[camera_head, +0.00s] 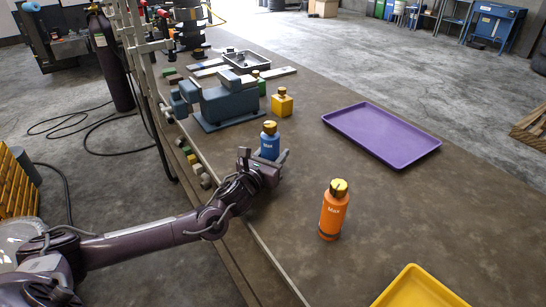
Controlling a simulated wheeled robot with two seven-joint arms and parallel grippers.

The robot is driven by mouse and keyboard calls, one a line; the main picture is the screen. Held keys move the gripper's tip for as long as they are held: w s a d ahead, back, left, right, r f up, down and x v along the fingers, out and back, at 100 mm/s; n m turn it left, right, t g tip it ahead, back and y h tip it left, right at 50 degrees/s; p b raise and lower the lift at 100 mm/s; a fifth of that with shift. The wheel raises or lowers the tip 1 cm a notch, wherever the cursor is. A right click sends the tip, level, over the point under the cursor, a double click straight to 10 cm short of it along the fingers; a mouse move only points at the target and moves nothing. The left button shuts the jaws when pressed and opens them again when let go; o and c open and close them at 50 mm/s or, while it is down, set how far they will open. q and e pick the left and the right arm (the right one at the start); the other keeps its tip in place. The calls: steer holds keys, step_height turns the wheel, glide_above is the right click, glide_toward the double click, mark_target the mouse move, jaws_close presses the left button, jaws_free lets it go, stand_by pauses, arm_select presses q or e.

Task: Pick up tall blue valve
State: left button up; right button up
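The tall blue valve (270,143) stands upright on the brown workbench, with a gold top and white lettering on its side. Its lower part is hidden behind my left gripper (264,157). The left gripper is open, with its fingers spread to the left and right of the blue valve. There appears to be a gap between the left finger and the valve; contact on the right side cannot be told. My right gripper is not in view.
An orange valve (333,212) stands to the right of my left gripper. A purple tray (382,135) lies at right and a yellow tray (418,290) at the front. A yellow valve (282,103), green valve (261,86) and blue-grey vise (222,103) stand farther back.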

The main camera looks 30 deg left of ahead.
arm_select(q)
step_height(320, 180, up, 19)
steer(key=b, duration=0.1)
steer(key=shift+r, duration=0.15)
